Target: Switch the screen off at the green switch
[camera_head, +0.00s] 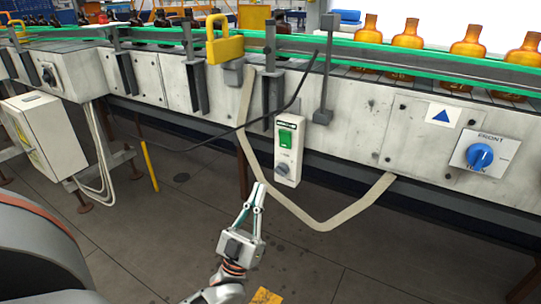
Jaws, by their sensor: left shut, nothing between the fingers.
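The green switch (286,137) sits at the top of a narrow pale control box (288,155) on the front of the conveyor. A grey knob (282,170) is below it on the same box. My left gripper (258,186) is shut and empty, its fingers pointing up, just below and left of the box and apart from the switch in the picture. A bright white panel (460,22) shows behind the bottles at the top right; I cannot tell whether it is the screen. My right gripper is not in view.
The conveyor (350,110) with green rails carries several amber bottles (467,48). A beige strap (322,226) hangs in a loop around the control box, and a dark cable (215,140) crosses to its left. A blue knob (479,156) is at right. A white cabinet (38,135) stands left.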

